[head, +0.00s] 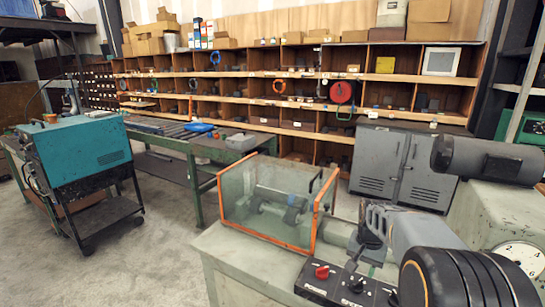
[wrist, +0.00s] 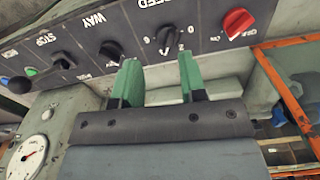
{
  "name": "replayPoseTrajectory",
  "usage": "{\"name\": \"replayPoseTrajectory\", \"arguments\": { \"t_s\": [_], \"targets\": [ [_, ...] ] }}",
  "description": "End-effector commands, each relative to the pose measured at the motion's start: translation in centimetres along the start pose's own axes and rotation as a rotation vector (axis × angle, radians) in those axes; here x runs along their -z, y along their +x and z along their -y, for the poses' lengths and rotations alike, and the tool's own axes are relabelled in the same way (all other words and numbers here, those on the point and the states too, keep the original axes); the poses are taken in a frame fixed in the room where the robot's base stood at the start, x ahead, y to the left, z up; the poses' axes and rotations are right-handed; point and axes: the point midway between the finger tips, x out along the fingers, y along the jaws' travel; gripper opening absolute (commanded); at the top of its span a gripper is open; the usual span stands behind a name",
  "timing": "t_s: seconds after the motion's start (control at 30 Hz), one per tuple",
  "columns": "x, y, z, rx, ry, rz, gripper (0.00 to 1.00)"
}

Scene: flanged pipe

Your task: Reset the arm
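My gripper (wrist: 160,75) shows in the wrist view with two green-padded fingers standing apart. It is open, with nothing held between the pads. The fingers point at a dark control panel (wrist: 75,40), and a black knob (wrist: 167,40) appears just beyond the gap. I cannot tell whether the fingertips touch it. A red knob (wrist: 237,22) is to the right. In the head view my arm reaches in from the lower right over the panel (head: 335,284), where the red knob (head: 322,271) also shows. My arm partly hides the panel.
A clear guard with an orange frame (head: 318,205) stands on the machine beside the panel. A motor (head: 490,160) and a dial (head: 520,257) are at right. A teal welder cart (head: 82,150) and a green workbench (head: 190,143) stand left. The floor between them is clear.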

Motion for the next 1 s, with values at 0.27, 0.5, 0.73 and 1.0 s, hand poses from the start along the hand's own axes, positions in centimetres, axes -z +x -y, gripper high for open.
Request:
{"name": "replayPoseTrajectory", "arguments": {
  "t_s": [0.27, 0.5, 0.73, 1.0],
  "targets": [
    [-12.0, -2.3, -1.1, 0.034, -0.419, -0.113, 0.38],
    [-18.5, -3.1, -2.2, 0.064, -0.561, -0.21, 0.38],
    [-20.1, -4.9, -2.1, 0.091, -0.595, -0.284, 0.38],
    [-20.1, -5.0, -2.1, 0.092, -0.596, -0.286, 0.38]
  ]
}}
